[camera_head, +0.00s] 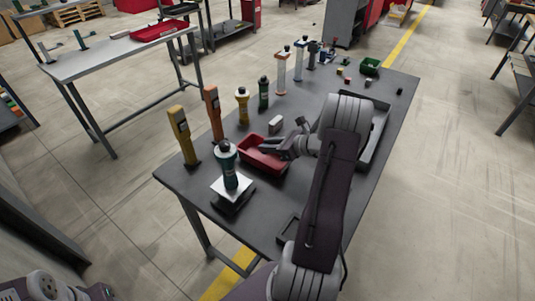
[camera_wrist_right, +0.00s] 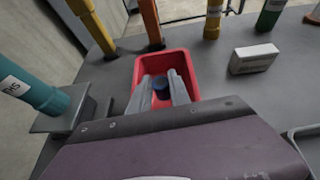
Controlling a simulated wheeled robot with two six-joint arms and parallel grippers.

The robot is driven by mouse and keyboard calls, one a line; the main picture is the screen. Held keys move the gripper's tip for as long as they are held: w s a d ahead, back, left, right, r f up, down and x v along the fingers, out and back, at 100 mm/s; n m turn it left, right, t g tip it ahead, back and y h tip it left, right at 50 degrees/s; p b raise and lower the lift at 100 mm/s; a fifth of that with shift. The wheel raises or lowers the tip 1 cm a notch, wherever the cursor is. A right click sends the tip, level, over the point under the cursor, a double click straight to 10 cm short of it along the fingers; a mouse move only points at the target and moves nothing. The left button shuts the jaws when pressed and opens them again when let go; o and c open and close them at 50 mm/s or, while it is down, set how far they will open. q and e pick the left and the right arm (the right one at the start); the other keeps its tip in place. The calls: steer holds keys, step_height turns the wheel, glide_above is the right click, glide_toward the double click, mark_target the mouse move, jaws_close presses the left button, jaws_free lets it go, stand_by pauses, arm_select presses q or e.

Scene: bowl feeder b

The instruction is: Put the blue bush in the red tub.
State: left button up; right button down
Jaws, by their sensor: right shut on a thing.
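The red tub (camera_head: 252,155) stands on the dark table, left of my right gripper in the head view. It also shows in the right wrist view (camera_wrist_right: 176,59), with its open top facing me. My right gripper (camera_head: 270,146) reaches over the tub from the right. In the right wrist view, its fingers (camera_wrist_right: 163,88) are shut on the blue bush (camera_wrist_right: 161,83), a small dark blue round piece. The bush appears within the tub's outline; I cannot tell its height above the floor. In the head view the bush is hidden. My left gripper is not in view.
A teal bottle-shaped tool (camera_head: 228,165) stands on a white-topped stand left of the tub. Yellow (camera_head: 182,134) and orange (camera_head: 213,112) upright pieces stand behind it. A white box (camera_head: 275,124) lies beyond the tub.

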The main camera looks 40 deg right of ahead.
step_height(320, 180, down, 4)
steer(key=shift+w+f+b, duration=0.1)
steer(key=shift+b, duration=0.2)
steer(key=c, duration=1.5)
jaws_free()
steer(key=shift+r, duration=0.2)
steer(key=p+v, duration=0.1)
steer(key=v, duration=1.1)
